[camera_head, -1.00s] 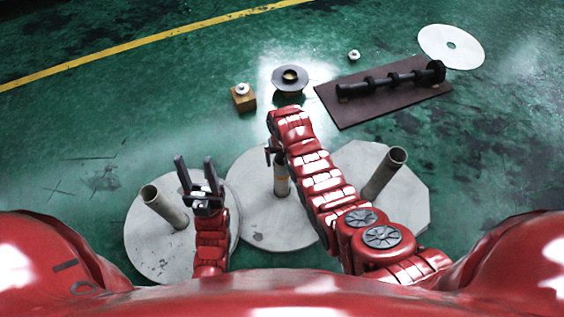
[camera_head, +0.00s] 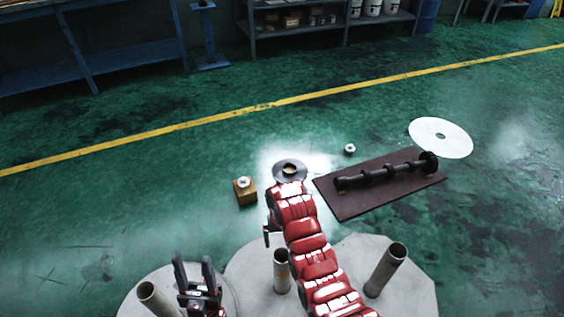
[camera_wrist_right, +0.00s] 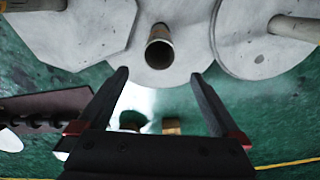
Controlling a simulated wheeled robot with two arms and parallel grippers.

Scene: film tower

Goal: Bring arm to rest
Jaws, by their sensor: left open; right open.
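My left gripper (camera_head: 194,270) is in the lower left of the head view, its two dark fingers apart and empty, just right of a grey post (camera_head: 158,298). My right arm reaches up the middle of the head view; its gripper (camera_head: 267,236) is mostly hidden by the arm, with a dark finger showing at its left. In the right wrist view the right gripper (camera_wrist_right: 160,76) is open and empty, with a middle post (camera_wrist_right: 159,52) beyond the gap between its fingers. The middle post also shows in the head view (camera_head: 281,272), apart from the visible finger.
Another post (camera_head: 385,270) stands on an octagonal plate at the right. On the floor beyond are a wooden block (camera_head: 246,196), a dark flanged disc (camera_head: 279,176), a brown board (camera_head: 350,208) with a black shaft (camera_head: 385,173), and a white disc (camera_head: 440,150). Shelves line the back.

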